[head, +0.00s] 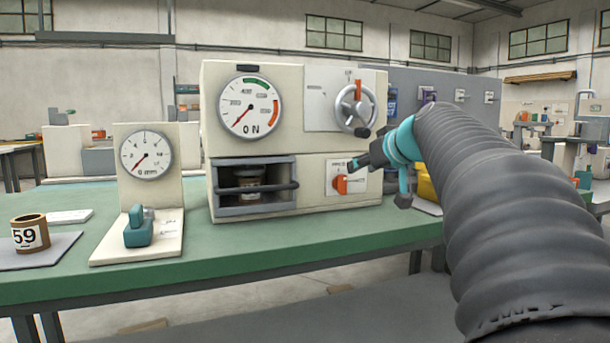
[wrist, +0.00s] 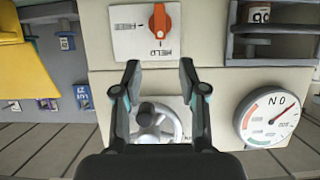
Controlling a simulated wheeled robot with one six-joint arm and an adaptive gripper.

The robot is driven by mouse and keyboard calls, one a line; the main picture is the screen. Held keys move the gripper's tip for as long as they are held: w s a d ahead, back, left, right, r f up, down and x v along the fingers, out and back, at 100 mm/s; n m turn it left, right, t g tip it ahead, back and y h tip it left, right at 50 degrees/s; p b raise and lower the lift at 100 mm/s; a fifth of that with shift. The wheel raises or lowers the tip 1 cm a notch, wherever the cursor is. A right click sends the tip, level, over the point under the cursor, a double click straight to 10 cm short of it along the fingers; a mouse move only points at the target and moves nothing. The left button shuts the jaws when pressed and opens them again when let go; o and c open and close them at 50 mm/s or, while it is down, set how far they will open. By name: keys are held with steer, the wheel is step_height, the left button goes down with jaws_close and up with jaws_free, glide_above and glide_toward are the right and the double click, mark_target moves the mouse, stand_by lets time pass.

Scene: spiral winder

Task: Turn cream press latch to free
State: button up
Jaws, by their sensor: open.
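The cream press (head: 225,172) stands on the green bench. Its latch is an orange knob (head: 341,184) on a white plate low on the press's right front; in the wrist view the knob (wrist: 159,22) is upright in the picture, with a "HELD" label close to it. A second label on the plate is too blurred to read. My gripper (head: 354,163) is open and empty, in front of the plate and close to the knob. In the wrist view the fingertips (wrist: 159,66) are spread, and the knob lies beyond them, apart from both.
A handwheel (head: 355,104) and a dial (head: 248,106) sit above on the press. A barred bay (head: 254,186) with a jar is left of the latch. A gauge stand (head: 148,151) with a teal clamp and a brown "59" cup (head: 30,234) stand further left.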

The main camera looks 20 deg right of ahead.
mark_target(344, 175)
steer(key=x, duration=0.9)
steer(key=shift+w+a+f+p, duration=0.1)
steer(key=shift+w+p, duration=0.15)
steer(key=shift+p, duration=0.15)
jaws_close()
